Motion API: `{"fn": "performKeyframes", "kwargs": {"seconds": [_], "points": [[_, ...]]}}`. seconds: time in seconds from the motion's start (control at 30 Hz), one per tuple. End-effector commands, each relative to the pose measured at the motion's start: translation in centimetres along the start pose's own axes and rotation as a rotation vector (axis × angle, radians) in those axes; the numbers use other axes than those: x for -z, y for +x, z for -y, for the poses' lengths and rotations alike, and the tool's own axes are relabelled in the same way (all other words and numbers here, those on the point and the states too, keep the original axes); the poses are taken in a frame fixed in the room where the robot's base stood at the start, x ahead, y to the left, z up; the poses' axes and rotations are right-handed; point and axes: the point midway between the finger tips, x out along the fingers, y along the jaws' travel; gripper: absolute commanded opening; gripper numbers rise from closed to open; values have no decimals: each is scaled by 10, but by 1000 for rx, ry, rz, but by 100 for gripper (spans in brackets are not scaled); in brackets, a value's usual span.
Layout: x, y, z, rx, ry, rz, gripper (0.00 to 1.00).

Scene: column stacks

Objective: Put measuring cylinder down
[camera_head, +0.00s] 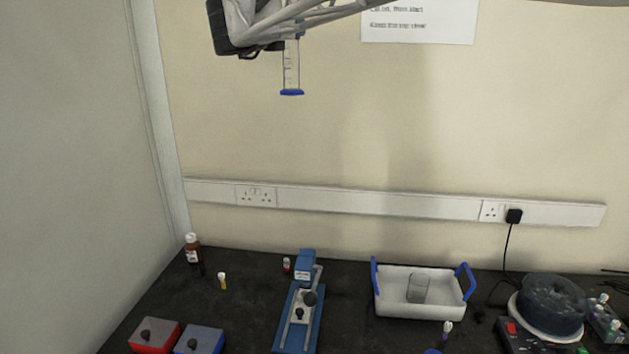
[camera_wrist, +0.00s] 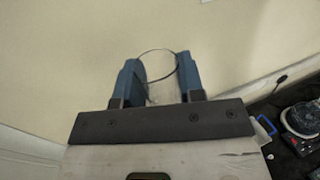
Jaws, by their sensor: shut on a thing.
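The measuring cylinder (camera_head: 291,68) is clear with graduation marks and a blue base. It hangs upright high above the bench, in front of the wall, at the top of the head view. In the wrist view my gripper (camera_wrist: 162,80) has its two blue fingers on either side of the cylinder's round clear rim (camera_wrist: 157,52). The gripper is shut on the cylinder.
The dark bench (camera_head: 245,300) holds a white tray with blue handles (camera_head: 420,308), a blue stand device (camera_head: 299,310), a brown bottle (camera_head: 192,248), a small vial (camera_head: 222,281), red (camera_head: 155,336) and blue (camera_head: 199,341) boxes, and a round dark device (camera_head: 551,303). Bench between brown bottle and boxes is partly clear.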

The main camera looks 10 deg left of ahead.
Motion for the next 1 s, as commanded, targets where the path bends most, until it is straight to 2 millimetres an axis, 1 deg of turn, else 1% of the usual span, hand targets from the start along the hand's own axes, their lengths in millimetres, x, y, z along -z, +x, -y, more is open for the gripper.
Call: {"fn": "performKeyframes", "kwargs": {"seconds": [0.03,0.2,0.4,0.6,0.63,0.87,0.9,0.97,1.0], "points": [[-3,-11,-8,4,2,0,0],[-12,-41,-24,33,1,1,0],[-19,-68,-36,55,2,0,0],[-25,-90,-46,72,1,1,0],[-15,-88,-45,73,-2,-1,0],[38,-87,-44,72,-3,0,0],[50,-87,-45,72,-3,-1,0],[67,-87,-45,72,-3,-1,0],[82,-87,-45,72,-5,-1,0]]}}
